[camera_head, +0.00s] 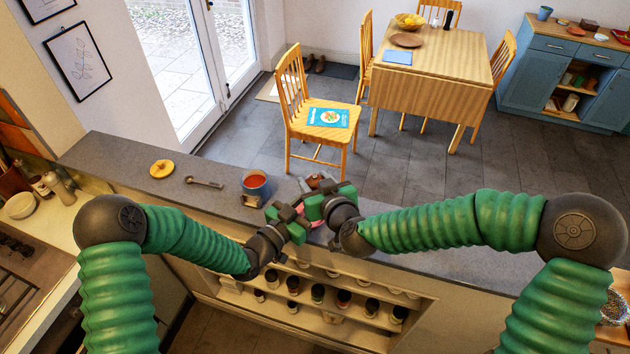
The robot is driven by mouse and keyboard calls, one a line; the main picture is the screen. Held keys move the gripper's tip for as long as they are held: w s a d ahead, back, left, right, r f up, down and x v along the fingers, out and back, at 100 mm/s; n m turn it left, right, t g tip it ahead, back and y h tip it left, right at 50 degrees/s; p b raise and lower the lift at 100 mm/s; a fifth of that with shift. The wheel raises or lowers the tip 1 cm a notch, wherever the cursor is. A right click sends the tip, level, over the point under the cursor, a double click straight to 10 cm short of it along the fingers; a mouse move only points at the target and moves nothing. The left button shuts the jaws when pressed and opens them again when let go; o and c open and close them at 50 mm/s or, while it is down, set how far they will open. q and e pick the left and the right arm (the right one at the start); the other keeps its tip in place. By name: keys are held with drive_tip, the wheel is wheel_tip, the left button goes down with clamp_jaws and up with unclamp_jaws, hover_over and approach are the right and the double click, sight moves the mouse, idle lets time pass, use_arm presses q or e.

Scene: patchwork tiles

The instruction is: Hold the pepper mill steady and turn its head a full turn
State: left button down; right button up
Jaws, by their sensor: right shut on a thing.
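My two grippers meet over the grey counter (221,190), near the middle of the picture. A small reddish-brown thing (318,180), which looks like part of the pepper mill, shows just behind the green fingers. The grippers hide most of it, so its head, body and tilt cannot be made out. My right gripper (330,203) is shut on it, as far as the view shows. My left gripper (289,217) is close beside the right one, at its left. Its fingertips are crowded against the other gripper, and its opening cannot be told.
A shelf with several jars (317,293) lies below the counter. A chair (318,115) stands beyond.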

drive_tip(key=m+h, duration=0.1)
drive_tip(key=h, duration=0.1)
drive_tip(key=m+h, duration=0.1)
drive_tip(key=m, duration=0.1)
drive_tip(key=m+h, duration=0.1)
drive_tip(key=h, duration=0.1)
drive_tip(key=shift+s+f+m+t+h, duration=0.1)
drive_tip(key=shift+f+m+t+h, duration=0.2)
drive_tip(key=shift+t, duration=0.1)
drive_tip(key=shift+a, duration=0.1)
drive_tip(key=o, duration=1.4)
drive_tip(key=shift+r, duration=0.1)
drive_tip(key=shift+r, duration=0.1)
drive_tip(key=shift+s+r, duration=0.15)
drive_tip(key=shift+s, duration=0.05)
drive_tip(key=v, duration=1.1)
